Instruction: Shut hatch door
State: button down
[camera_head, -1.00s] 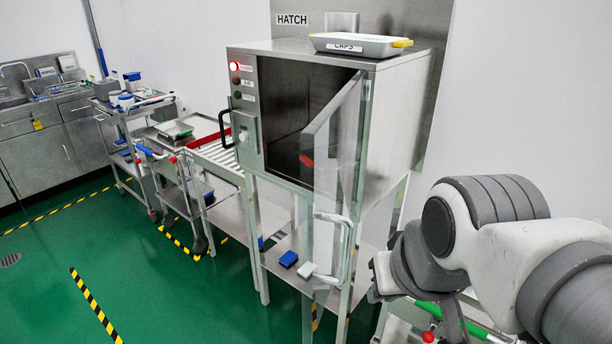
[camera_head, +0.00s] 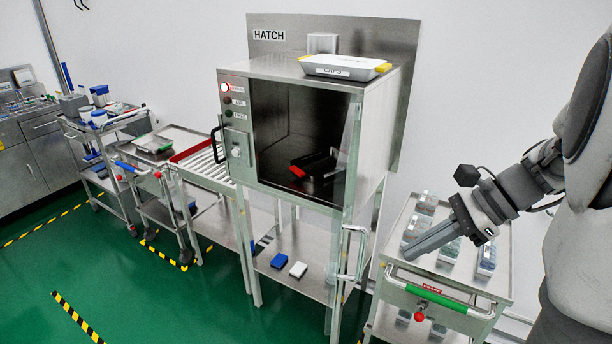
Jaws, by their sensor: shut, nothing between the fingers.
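The hatch (camera_head: 295,195) is a steel box with a dark interior, standing on a metal frame. Its clear door (camera_head: 350,180) stands open at the right side of the opening. I see the door nearly edge-on, so its exact angle is hard to tell. The door's handle (camera_head: 353,252) hangs low, below the box's front edge. My gripper (camera_head: 408,251) is shut and empty, pointing left. In the picture it is right of the handle, apart from it, and above the right-hand cart.
A dark item with red (camera_head: 313,163) sits inside the hatch. A tray labelled CAPS (camera_head: 345,67) lies on top. The green-handled cart (camera_head: 440,292) with several containers stands at right. A roller table (camera_head: 205,163) adjoins the left. Green floor is clear in front.

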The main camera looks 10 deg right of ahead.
aim_at(360, 266)
jog(key=w+a+f+m+p, duration=0.1)
jog(key=w+a+f, duration=0.2)
jog(key=a+f, duration=0.4)
jog(key=shift+w+a+m, duration=0.25)
jog(key=shift+a+m, duration=0.05)
jog(key=shift+a, duration=0.9)
jog(key=shift+w+a+t, duration=0.1)
jog(key=shift+a+t, duration=0.05)
jog(key=shift+t, duration=0.15)
